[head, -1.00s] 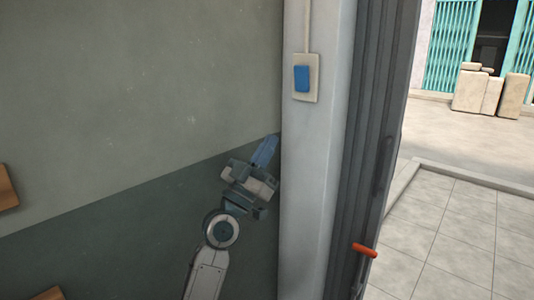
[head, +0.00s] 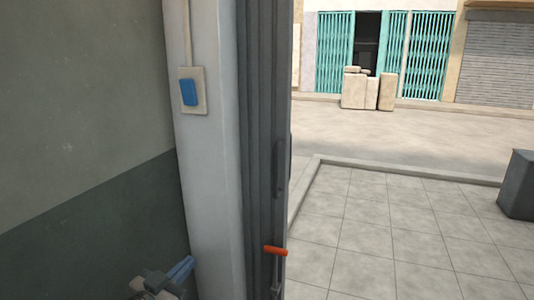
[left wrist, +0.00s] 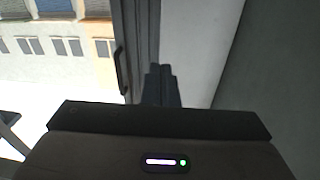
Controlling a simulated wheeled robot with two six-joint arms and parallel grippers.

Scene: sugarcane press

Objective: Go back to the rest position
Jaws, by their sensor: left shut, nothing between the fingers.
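My left gripper (head: 181,268) shows at the bottom of the head view, low in front of the wall and the foot of the white pillar. Its blue-grey fingers are together with nothing between them. In the left wrist view its fingers (left wrist: 161,86) point toward the dark folding door and the pale pillar, and they hold nothing. My right gripper is in neither view.
A blue switch (head: 189,92) is on the white pillar (head: 215,150). Open tiled floor (head: 400,230) lies to the right, with a dark grey block (head: 518,185) at the far right edge.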

